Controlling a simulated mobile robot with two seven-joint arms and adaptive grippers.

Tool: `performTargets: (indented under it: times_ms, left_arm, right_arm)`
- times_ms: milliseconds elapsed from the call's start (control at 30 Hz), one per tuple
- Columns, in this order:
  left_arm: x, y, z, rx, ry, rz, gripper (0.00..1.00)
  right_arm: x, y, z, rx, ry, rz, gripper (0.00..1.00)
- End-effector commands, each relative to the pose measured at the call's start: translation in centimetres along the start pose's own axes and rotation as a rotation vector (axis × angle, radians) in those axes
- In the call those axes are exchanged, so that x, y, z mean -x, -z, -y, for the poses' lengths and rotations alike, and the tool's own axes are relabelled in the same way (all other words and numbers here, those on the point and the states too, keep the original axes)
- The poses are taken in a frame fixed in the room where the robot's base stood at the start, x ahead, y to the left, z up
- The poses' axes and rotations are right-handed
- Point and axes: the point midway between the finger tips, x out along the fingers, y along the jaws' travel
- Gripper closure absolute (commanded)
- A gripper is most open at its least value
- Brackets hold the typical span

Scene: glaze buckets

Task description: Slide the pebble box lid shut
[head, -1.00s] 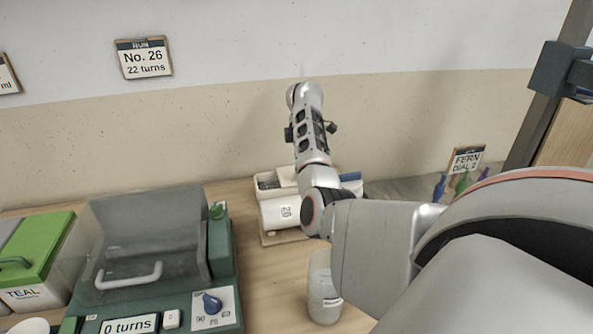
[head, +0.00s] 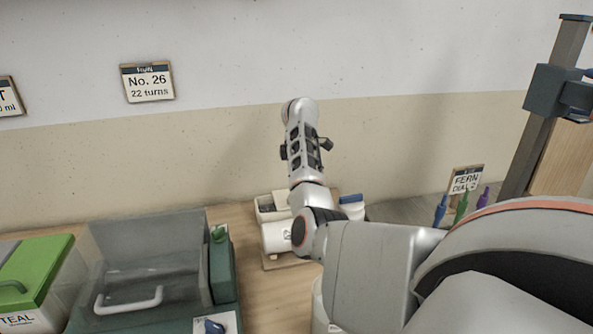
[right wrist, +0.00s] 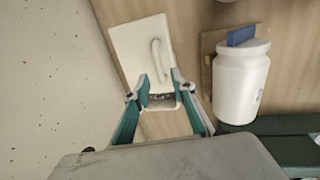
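The pebble box (head: 262,214) is a small white box at the back of the bench in the head view, partly hidden by my right arm. Its white lid (right wrist: 143,48), with a looped handle, shows in the right wrist view. The lid is partly open, and dark grey pebbles (right wrist: 162,100) show in the gap at its near end. My right gripper (right wrist: 160,80) is open, with its teal fingers on either side of the box around the gap and the lid's near end. Whether the fingers touch it I cannot tell. My left gripper is out of view.
A dark green machine with a clear cover (head: 150,250) and a green-lidded bin (head: 35,268) stand at left. The wall is behind.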

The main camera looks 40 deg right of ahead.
Motion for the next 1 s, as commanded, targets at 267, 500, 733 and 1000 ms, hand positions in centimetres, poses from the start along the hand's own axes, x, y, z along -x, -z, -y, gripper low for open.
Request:
performTargets:
  times_ms: [267, 500, 733, 1000]
  left_arm:
    - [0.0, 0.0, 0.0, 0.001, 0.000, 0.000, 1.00]
    - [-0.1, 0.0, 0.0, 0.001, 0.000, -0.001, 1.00]
    - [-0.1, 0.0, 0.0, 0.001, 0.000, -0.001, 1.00]
    - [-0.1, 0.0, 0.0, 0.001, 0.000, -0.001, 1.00]
  right_arm:
    - [6.0, 0.2, -0.1, -0.001, -0.004, -0.002, 0.75]
    - [9.0, 0.2, -0.1, 0.000, -0.003, -0.001, 0.75]
    - [9.9, 0.1, 0.0, 0.001, -0.002, -0.001, 0.75]
    - [9.8, 0.0, 0.0, 0.001, -0.001, 0.002, 0.75]
